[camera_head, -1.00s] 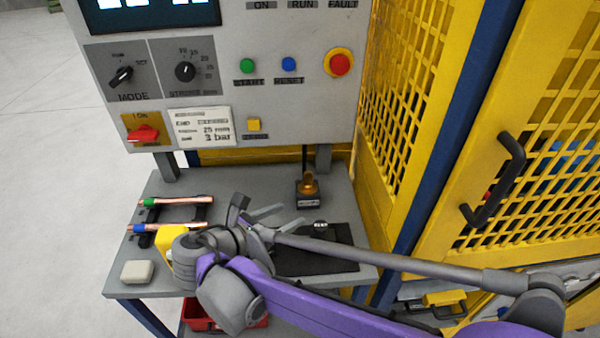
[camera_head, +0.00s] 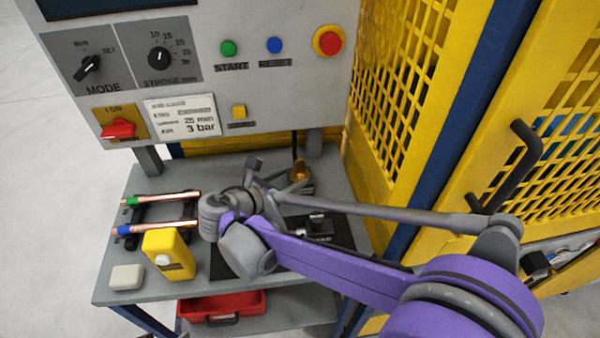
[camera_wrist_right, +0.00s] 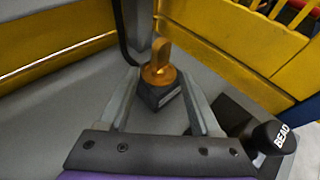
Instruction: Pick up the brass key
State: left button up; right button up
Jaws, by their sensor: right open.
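The brass key (camera_head: 299,172) stands upright in a small dark block at the back of the grey bench, partly hidden by my right gripper in the head view. In the right wrist view the key (camera_wrist_right: 161,56) has a flat upright bow above a round brass collar. My right gripper (camera_head: 281,182) is open and points at it. In the right wrist view its two fingertips (camera_wrist_right: 158,76) lie left and right of the collar, with gaps showing. I cannot tell whether they are level with it. My left gripper is not in view.
A black knob marked BEAD (camera_wrist_right: 270,138) stands right of my right gripper. Copper tubes (camera_head: 160,198) on a rack, a yellow box (camera_head: 168,254) and a pale block (camera_head: 126,277) are on the left. The control panel (camera_head: 290,95) overhangs behind; the yellow cage (camera_head: 400,90) is at right.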

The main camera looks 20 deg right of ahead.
aim_at(300, 172)
jog(key=shift+x, duration=1.45)
jog(key=shift+a, duration=0.1)
grip_shut()
